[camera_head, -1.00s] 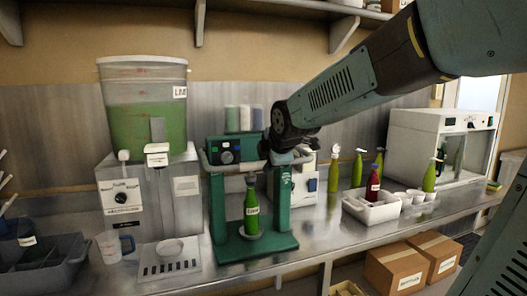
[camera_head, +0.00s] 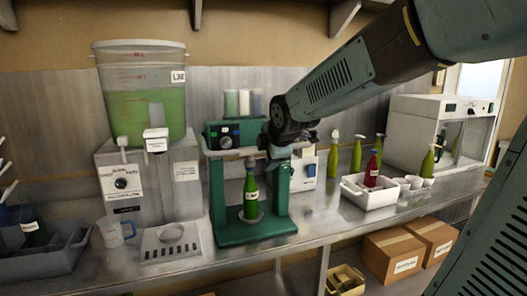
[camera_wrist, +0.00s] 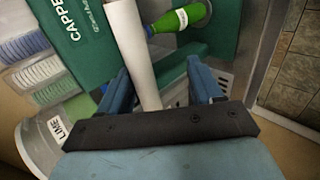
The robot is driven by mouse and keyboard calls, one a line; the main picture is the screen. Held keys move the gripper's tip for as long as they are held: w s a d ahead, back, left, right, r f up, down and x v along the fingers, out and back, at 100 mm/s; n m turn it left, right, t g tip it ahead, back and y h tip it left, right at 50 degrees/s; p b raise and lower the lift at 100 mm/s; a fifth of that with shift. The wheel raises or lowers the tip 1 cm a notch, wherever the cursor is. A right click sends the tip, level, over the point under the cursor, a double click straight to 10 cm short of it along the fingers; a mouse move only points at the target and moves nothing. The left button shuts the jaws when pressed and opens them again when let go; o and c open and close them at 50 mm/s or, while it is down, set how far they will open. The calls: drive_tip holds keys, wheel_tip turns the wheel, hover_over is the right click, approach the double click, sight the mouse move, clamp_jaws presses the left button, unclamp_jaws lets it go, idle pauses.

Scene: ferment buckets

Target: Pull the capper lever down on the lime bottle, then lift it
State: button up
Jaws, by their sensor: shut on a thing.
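The green capper stand (camera_head: 218,205) stands on the steel counter, with a dark-faced panel at its top. The green lime bottle (camera_head: 251,192) stands upright on its base, beneath the head. The capper lever (camera_head: 232,152) is a pale bar across the front of the stand, just above the bottle top. My gripper (camera_head: 279,151) is shut on the lever at its right part, though the arm partly hides the grasp. In the wrist view the pale lever (camera_wrist: 137,55) runs between the blue fingers of my gripper (camera_wrist: 156,78), and the bottle (camera_wrist: 180,18) lies beyond it.
A bucket of green liquid (camera_head: 142,105) stands on a dispenser (camera_head: 120,187) at the left. Right of the capper are several green bottles, a red bottle (camera_head: 372,168) in a white bin (camera_head: 368,198) and a white cabinet (camera_head: 440,135). Cardboard boxes (camera_head: 393,255) sit below the counter.

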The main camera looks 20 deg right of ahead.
drive_tip(key=shift+f, duration=0.15)
drive_tip(key=shift+s, duration=0.1)
drive_tip(key=v, duration=1.3)
drive_tip(key=shift+r, duration=0.4)
drive_tip(key=shift+s, duration=0.2)
